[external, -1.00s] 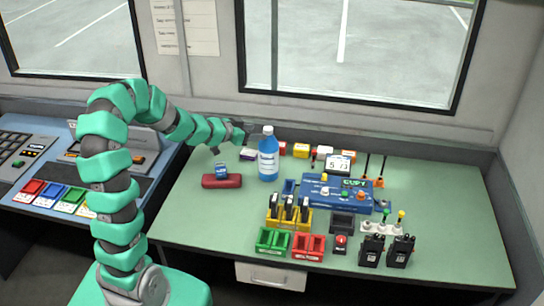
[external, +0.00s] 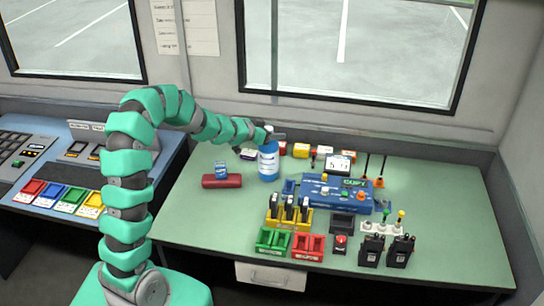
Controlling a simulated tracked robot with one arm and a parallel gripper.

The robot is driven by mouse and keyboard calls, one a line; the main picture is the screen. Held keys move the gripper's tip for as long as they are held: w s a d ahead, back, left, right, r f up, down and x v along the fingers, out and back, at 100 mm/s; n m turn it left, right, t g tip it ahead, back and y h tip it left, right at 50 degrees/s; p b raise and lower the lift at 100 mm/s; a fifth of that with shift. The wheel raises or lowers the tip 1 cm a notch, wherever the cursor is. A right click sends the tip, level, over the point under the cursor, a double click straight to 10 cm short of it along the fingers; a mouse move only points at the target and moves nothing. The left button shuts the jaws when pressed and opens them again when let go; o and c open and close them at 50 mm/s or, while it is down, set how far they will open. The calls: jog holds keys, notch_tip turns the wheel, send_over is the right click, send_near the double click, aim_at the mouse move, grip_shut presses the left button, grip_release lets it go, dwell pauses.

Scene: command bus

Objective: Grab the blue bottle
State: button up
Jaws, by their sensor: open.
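The blue bottle (external: 268,163) stands upright on the green table, with a white label and a white cap. My gripper (external: 272,134) is at the height of the bottle's upper part, reaching in from the left. Its fingers are open, and they overlap the neck and cap area in the picture. I cannot tell whether they touch the bottle.
A red case (external: 221,181) and a small blue-and-white box (external: 221,169) are left of the bottle. A blue console (external: 338,194) is to its right. Small coloured boxes (external: 301,150) line the back. Yellow (external: 289,222), green (external: 272,241) and red (external: 308,246) holders stand in front.

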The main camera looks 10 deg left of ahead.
grip_shut()
dwell(1.4)
